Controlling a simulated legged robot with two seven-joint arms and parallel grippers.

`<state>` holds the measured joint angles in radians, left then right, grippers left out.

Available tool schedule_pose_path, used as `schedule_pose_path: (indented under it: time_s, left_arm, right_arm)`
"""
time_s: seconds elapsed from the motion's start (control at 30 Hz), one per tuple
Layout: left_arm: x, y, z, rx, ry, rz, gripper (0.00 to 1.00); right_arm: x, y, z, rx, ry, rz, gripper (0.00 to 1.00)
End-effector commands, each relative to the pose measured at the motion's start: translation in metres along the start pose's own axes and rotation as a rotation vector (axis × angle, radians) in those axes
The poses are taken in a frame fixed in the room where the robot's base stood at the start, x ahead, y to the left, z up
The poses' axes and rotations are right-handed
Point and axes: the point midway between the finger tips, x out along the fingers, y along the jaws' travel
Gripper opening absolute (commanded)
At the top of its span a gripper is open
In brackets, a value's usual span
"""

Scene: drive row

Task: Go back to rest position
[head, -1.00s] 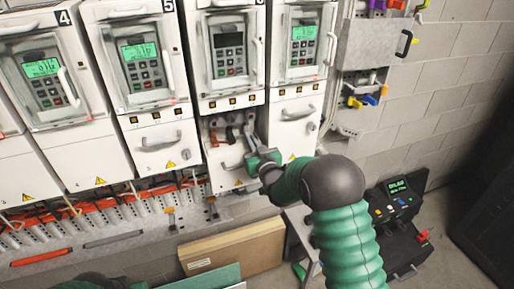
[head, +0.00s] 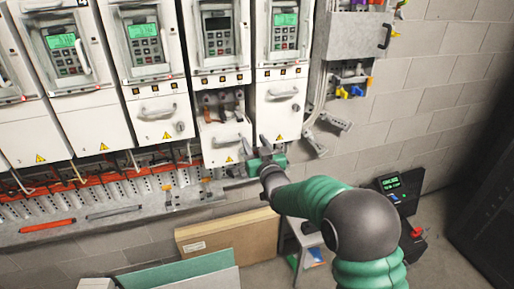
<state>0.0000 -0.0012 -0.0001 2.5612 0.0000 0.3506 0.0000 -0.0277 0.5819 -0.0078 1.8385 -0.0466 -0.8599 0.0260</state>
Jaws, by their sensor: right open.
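My right arm comes in from the lower right in green sleeving with a dark grey joint. My right gripper (head: 266,146) is open and empty, with its fingers pointing up toward the cabinets. The gripper looks apart from the panel. My left gripper is not in view.
A row of white drive cabinets (head: 158,108) with keypads fills the back wall. Below runs a rail with orange-red parts (head: 95,188). A cardboard box (head: 228,235), a small table (head: 303,235) and a black device (head: 402,190) stand low.

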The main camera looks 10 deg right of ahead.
Motion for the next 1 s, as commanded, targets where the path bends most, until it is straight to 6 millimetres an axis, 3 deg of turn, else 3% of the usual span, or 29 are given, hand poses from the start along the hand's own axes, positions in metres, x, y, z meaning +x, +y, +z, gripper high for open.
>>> schedule_pose_path:
  time_s: [0.37,0.47,0.57,0.7,0.8,0.9,1.0]
  left_arm:
    - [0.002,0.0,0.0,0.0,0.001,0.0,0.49]
    - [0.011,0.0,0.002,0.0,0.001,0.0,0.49]
    - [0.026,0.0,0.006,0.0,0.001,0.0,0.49]
    - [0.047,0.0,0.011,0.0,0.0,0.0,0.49]
    - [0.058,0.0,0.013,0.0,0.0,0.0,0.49]
    - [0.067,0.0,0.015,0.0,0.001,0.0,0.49]
    - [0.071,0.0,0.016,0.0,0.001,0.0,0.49]
  right_arm:
    - [-0.003,-0.001,0.001,0.0,-0.008,-0.001,0.42]
    - [-0.019,0.001,0.026,0.001,-0.104,0.006,0.42]
    - [-0.061,0.004,0.082,0.005,-0.324,0.018,0.42]
    - [-0.157,0.006,0.167,0.016,-0.695,0.034,0.42]
    - [-0.235,0.005,0.214,0.026,-0.935,0.04,0.42]
    - [-0.307,0.003,0.246,0.035,-1.135,0.043,0.42]
    - [-0.358,0.001,0.262,0.041,-1.27,0.043,0.42]
